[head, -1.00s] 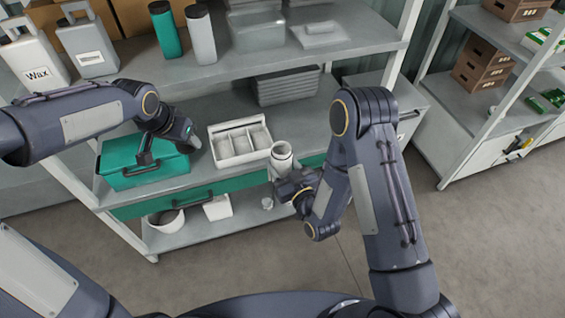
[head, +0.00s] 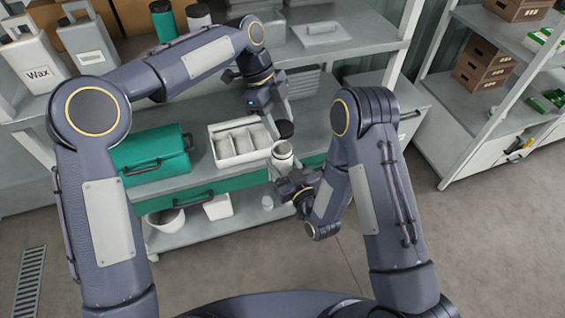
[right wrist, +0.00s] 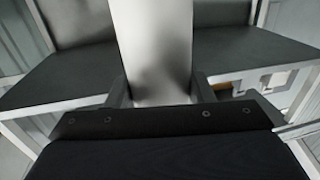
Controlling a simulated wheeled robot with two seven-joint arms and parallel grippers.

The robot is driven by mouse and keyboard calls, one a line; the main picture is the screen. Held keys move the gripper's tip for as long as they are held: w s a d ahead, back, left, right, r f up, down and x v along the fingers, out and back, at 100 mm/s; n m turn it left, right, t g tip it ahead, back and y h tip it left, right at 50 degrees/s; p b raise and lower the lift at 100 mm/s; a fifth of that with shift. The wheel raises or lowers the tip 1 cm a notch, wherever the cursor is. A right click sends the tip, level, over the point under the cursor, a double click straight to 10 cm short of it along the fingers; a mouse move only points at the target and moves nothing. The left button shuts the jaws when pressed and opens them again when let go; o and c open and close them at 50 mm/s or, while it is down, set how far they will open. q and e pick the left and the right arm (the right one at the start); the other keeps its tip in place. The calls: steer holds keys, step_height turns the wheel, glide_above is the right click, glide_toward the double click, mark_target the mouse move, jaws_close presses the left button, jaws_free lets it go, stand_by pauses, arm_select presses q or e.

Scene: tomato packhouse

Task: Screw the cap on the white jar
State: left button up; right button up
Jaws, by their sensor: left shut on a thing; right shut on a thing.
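The white jar (head: 282,155) stands upright with its open mouth facing up, in front of the shelf. My right gripper (head: 284,173) is shut on it. In the right wrist view the jar's pale wall (right wrist: 152,50) stands between the two fingers. My left gripper (head: 280,121) is shut on a dark round cap (head: 285,130) and holds it just above and slightly behind the jar's mouth. The cap looks apart from the rim, though the exact gap is hard to tell.
A white divided tray (head: 213,149) and a green toolbox (head: 148,163) stand on the middle shelf, left of the jar. A green drawer (head: 185,198) lies below. A shelf unit (head: 480,110) stands at the right. The floor at the right is clear.

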mark_target(282, 166)
arm_select(q)
steer(key=shift+f, duration=0.1)
steer(key=shift+f, duration=1.95)
steer(key=shift+f, duration=0.85)
steer(key=shift+f, duration=0.55)
steer(key=m+y, duration=0.2)
steer(key=m, duration=0.4)
steer(key=m+y, duration=0.2)
steer(key=m, duration=0.5)
steer(key=d+m+y, duration=0.1)
steer(key=m+y, duration=0.1)
steer(key=m, duration=0.4)
steer(key=shift+w+d+g+y, duration=0.1)
steer(key=shift+g+y, duration=0.3)
